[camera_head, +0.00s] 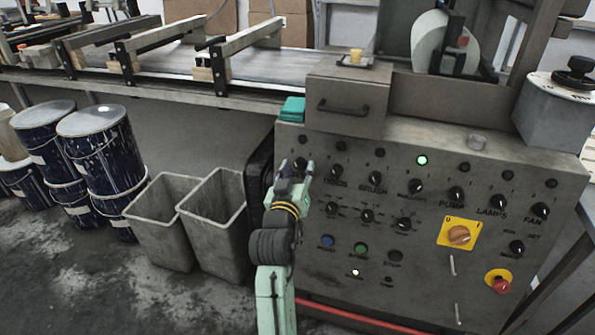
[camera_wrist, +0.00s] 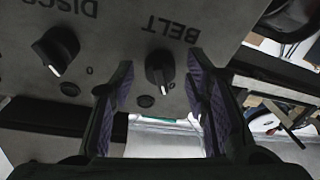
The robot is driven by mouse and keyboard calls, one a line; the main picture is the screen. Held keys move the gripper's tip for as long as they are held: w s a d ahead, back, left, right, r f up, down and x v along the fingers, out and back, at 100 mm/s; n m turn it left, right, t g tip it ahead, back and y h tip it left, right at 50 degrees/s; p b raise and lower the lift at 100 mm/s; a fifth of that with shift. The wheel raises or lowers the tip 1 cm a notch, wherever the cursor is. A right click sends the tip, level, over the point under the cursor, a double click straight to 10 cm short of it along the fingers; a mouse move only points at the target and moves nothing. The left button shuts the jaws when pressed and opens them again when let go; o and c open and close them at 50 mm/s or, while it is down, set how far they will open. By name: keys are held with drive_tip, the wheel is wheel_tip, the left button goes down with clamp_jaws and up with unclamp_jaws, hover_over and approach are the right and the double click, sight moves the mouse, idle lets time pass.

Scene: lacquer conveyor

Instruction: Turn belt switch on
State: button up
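The belt switch (camera_wrist: 159,68) is a round black knob with a white pointer mark, below the upside-down BELT label (camera_wrist: 170,28) in the wrist view. Its pointer faces down in that view, close to the 0 mark. My gripper (camera_head: 298,172) is at the upper left of the grey control panel (camera_head: 430,265) in the head view. In the wrist view its two dark fingers are apart, one on each side of the belt knob, with gaps visible between. In the head view my gripper largely covers this knob.
The DISCS knob (camera_wrist: 55,50) is close beside the belt knob. A green lamp (camera_head: 421,160) is lit. Grey bins (camera_head: 215,225) stand left of the panel.

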clamp_jaws()
idle(0.3)
